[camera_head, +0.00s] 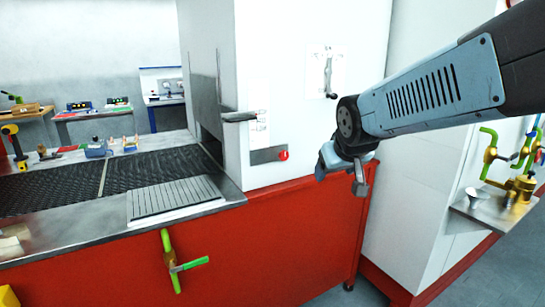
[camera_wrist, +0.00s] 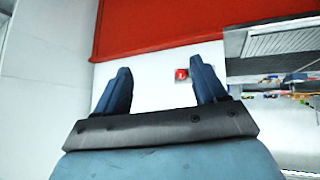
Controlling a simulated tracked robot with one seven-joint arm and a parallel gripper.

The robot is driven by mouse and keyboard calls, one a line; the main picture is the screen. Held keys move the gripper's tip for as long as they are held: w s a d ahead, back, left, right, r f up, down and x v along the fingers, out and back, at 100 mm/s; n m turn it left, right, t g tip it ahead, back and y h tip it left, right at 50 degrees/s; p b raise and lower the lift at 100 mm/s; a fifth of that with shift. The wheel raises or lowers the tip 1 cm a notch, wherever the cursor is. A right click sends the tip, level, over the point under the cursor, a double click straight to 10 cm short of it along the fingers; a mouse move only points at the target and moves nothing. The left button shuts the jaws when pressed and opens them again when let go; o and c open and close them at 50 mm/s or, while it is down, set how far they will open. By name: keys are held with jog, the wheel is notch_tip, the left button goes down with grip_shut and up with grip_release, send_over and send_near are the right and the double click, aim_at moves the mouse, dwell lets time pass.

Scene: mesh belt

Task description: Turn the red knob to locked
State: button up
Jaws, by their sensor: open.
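The red knob (camera_head: 283,155) sits on a small grey plate (camera_head: 265,155) low on the white cabinet face, just above the red base. Its turn position is too small to read. My gripper (camera_head: 345,185) is to the right of the knob in the head view, apart from it. In the wrist view the gripper's two blue fingers (camera_wrist: 160,66) are spread with nothing between them.
A grey lever (camera_head: 240,116) juts from the cabinet edge above the knob. Another handle (camera_head: 328,75) is higher up. The mesh belt (camera_head: 150,168) lies left, with a green-handled valve (camera_head: 175,262) on the red front below. Brass and green piping (camera_head: 515,185) stands at right.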

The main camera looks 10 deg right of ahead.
jog(key=w+d+f+n+t+y, duration=0.1)
jog(key=w+f+t, duration=0.1)
jog(key=w, duration=0.6)
jog(key=w+d+f+n+t, duration=0.1)
jog(key=w+f+n+t, duration=0.1)
jog(key=w, duration=0.5)
jog(key=n+t+y, duration=0.3)
jog(key=t+y, duration=0.2)
jog(key=y, duration=0.1)
send_near(285, 156)
jog(key=x, duration=1)
jog(key=shift+w+a, duration=0.1)
jog(key=shift+w, duration=0.3)
jog(key=c, duration=1)
jog(key=shift+m, duration=0.3)
jog(key=shift+c, duration=0.2)
